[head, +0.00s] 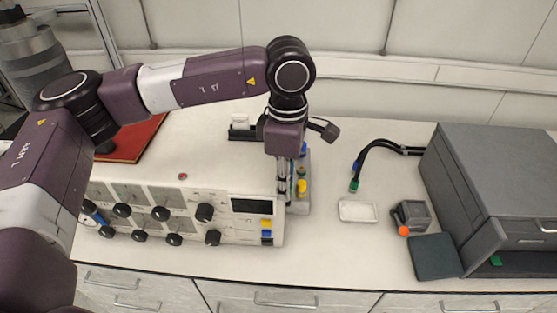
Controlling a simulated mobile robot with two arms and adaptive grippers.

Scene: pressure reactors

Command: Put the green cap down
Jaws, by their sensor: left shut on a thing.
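My left gripper (283,178) points straight down behind the right end of the instrument panel, beside a grey holder (303,205). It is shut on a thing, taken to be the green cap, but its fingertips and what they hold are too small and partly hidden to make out. The grey holder carries small coloured parts, with a yellow one (301,187) at the front and a blue one near the back. I cannot tell whether the gripper touches the holder. My right gripper is not in view.
The knobbed instrument panel (160,215) stands in front. Black hoses (375,150), one green-tipped, lie to the right. A white tray (358,211), a small grey device (411,216) with an orange knob and a large grey box (490,190) stand farther right. Bench between holder and tray is clear.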

